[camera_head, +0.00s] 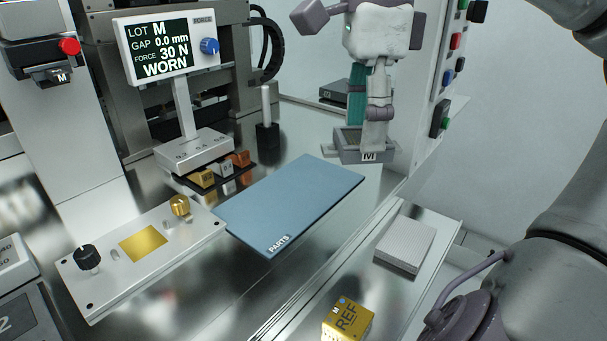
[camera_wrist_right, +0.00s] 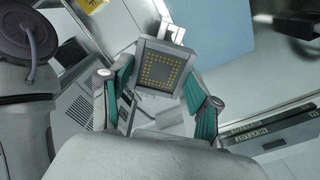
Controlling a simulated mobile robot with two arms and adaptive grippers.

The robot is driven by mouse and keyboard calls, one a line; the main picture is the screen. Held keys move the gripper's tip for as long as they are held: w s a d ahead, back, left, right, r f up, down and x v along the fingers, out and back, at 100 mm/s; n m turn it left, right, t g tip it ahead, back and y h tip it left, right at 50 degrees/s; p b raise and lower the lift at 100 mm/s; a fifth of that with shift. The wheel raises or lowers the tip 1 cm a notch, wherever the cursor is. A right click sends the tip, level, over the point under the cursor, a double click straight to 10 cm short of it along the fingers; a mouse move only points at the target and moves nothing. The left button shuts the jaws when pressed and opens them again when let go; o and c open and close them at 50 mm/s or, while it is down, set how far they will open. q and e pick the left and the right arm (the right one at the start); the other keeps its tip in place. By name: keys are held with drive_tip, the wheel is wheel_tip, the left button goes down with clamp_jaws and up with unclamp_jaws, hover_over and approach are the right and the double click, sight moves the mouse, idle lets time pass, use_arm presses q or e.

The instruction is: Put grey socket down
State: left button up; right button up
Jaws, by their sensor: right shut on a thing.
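The grey socket (camera_head: 348,153) is a square block marked M, with a recessed face. It hangs below my right gripper (camera_head: 374,128), beyond the right far corner of the blue PARTS mat (camera_head: 300,195). In the right wrist view the socket (camera_wrist_right: 158,68) shows its face with a ring of gold contacts, between the two teal-padded fingers. The right gripper is shut on it. Whether its underside touches anything below is hard to tell. My left gripper is not in view.
The mat is bare. A display (camera_head: 165,45) reads LOT M, WORN. Small coloured blocks (camera_head: 222,167) stand behind the mat's left side. A gold plate (camera_head: 143,244) with knobs lies left. A yellow REF block (camera_head: 348,318) and white pad (camera_head: 405,244) lie on the front ledge. A switch panel (camera_head: 443,75) rises at right.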

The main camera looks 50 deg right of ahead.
drive_tip(key=w+f, duration=0.2)
drive_tip(key=w, duration=0.1)
drive_tip(key=w+a+f+p, duration=0.1)
drive_tip(key=w+f, duration=0.1)
drive_tip(key=w, duration=0.1)
drive_tip(key=w+a+f, duration=0.1)
drive_tip(key=w+f, duration=0.1)
drive_tip(key=w, duration=0.2)
drive_tip(key=shift+w+p, duration=0.1)
drive_tip(key=shift+p, duration=0.2)
wheel_tip(320, 180, down, 4)
drive_tip(key=shift+r, duration=0.1)
drive_tip(key=shift+a+f, duration=0.1)
drive_tip(key=shift+f, duration=0.2)
drive_tip(key=o, duration=1.1)
drive_tip(key=shift+r, duration=0.2)
wheel_tip(320, 180, up, 12)
